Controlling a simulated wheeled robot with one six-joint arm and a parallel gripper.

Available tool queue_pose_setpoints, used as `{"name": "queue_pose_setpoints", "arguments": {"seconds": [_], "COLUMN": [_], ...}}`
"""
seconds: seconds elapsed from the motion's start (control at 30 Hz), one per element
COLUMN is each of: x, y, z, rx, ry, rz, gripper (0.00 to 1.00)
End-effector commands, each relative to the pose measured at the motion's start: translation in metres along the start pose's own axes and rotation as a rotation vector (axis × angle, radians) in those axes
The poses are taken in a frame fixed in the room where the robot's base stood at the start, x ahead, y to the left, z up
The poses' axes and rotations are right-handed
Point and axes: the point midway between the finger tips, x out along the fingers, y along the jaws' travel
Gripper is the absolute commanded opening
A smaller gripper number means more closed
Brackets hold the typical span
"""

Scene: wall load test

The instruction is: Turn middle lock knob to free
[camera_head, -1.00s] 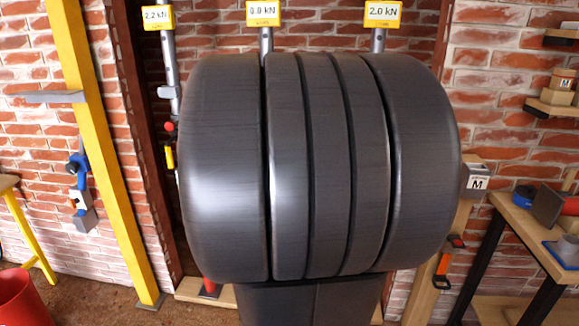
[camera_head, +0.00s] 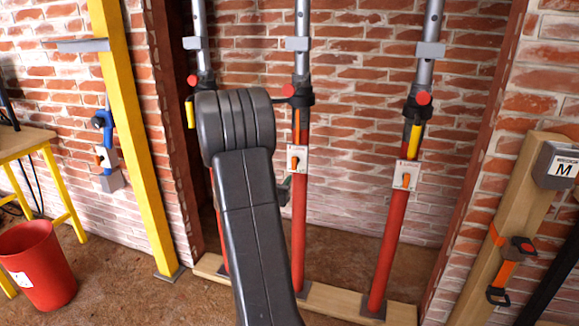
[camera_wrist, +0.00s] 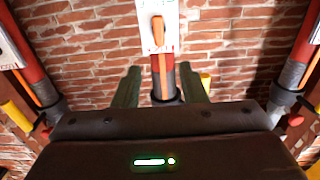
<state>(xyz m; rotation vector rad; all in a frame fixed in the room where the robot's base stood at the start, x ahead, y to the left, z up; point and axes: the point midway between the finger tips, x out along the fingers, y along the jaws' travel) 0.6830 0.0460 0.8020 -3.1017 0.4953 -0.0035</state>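The middle prop (camera_head: 299,215) is a red tube with a silver tube above. Its lock is a white plate (camera_head: 303,153) with a small orange knob (camera_head: 295,163), below the dark collar. In the wrist view the plate (camera_wrist: 148,43) and orange knob (camera_wrist: 157,30) show at top centre, the knob lying nearly along the tube. My gripper (camera_wrist: 161,75) is open, its two dark green fingers spread apart. The tube shows between them, and the knob appears beyond the tips, with nothing held. In the head view my arm hides most of the gripper.
The right prop (camera_head: 388,250) has its own white plate (camera_head: 407,174) and a yellow handle (camera_head: 415,141). The left prop (camera_head: 200,60) is partly hidden by my arm. A wooden sill (camera_head: 335,301), yellow post (camera_head: 133,140), red bucket (camera_head: 38,262) and wooden post (camera_head: 500,220) stand around.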

Motion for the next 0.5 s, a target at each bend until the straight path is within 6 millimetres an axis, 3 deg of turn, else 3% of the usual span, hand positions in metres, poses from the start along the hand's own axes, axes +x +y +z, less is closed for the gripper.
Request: {"name": "queue_pose_setpoints", "arguments": {"seconds": [0.5], "x": [0.101], "y": [0.001], "z": [0.001], "rx": [0.000], "ry": [-0.001], "rz": [0.000], "gripper": [0.38]}}
